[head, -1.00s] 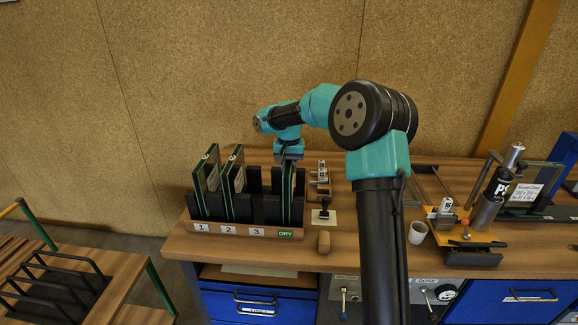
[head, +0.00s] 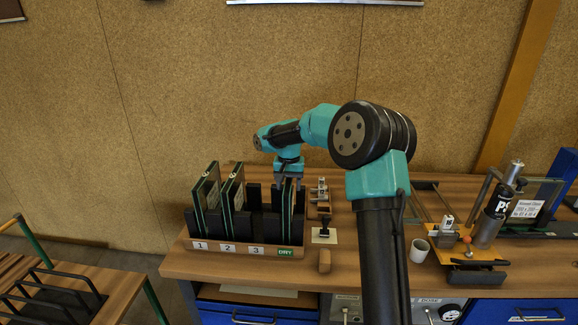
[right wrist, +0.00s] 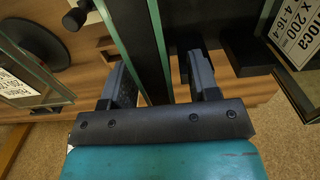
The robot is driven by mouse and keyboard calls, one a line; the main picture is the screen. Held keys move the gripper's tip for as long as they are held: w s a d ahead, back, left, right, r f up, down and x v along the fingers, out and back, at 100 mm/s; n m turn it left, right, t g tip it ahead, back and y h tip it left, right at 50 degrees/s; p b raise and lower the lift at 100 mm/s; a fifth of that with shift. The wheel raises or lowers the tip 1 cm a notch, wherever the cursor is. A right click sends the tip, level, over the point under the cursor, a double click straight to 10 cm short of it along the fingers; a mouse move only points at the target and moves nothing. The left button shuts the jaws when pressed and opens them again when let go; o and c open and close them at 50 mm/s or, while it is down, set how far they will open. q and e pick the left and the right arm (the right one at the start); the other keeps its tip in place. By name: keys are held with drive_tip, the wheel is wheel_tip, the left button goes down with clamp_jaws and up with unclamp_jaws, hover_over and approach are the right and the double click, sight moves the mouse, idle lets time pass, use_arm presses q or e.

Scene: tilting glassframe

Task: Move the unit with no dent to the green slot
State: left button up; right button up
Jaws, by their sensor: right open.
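A wooden rack (head: 194,245) with black uprights stands on the bench. Its labels read 1, 2, 3 and a green DRY label (head: 285,252). One glass unit (head: 206,190) stands upright in slot 1, another (head: 234,190) in slot 2. A third unit (head: 287,212) stands upright in the green slot. My right gripper (head: 288,183) is over this third unit. In the right wrist view its open fingers (right wrist: 158,82) are on either side of a dark-edged glass unit (right wrist: 140,40), with gaps showing. No dent can be made out on any unit. My left gripper is out of view.
Right of the rack are a small stand (head: 321,198), a wooden block (head: 324,261) and a white cup (head: 419,250). An orange fixture (head: 467,247) with a dark cylinder stands further right. Slot 3 looks empty. A low wire rack (head: 50,290) is at the lower left.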

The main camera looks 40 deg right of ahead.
wheel_tip(320, 180, up, 17)
drive_tip(key=shift+r, duration=0.15)
idle(0.4)
drive_tip(key=shift+w+a, duration=0.1)
